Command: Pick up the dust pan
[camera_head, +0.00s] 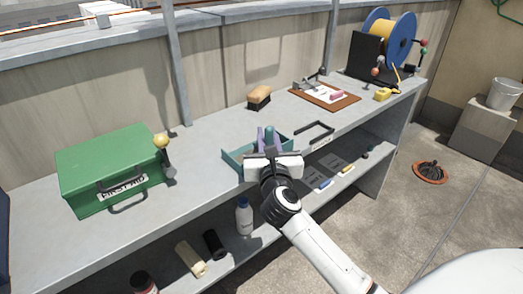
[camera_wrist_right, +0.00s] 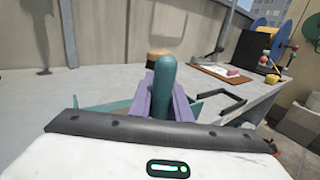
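The dust pan (camera_head: 235,162) is teal and lies on the upper shelf of the grey workbench, near its front edge. Its rounded teal handle (camera_wrist_right: 163,88) stands up between the purple fingers of my right gripper (camera_head: 268,140). In the right wrist view the fingers (camera_wrist_right: 163,100) flank the handle closely on both sides with no clear gap, so the gripper looks shut on it. The gripper's body hides part of the pan. The pan seems to rest on the shelf. My left gripper is not in view.
A green first aid box (camera_head: 112,168) and a yellow-knobbed object (camera_head: 162,143) stand left. A brush (camera_head: 259,97) lies behind, a clipboard (camera_head: 325,97) and a cable reel (camera_head: 391,38) right. A black handle-shaped frame (camera_head: 315,132) is beside the pan. A bottle (camera_head: 244,215) stands below.

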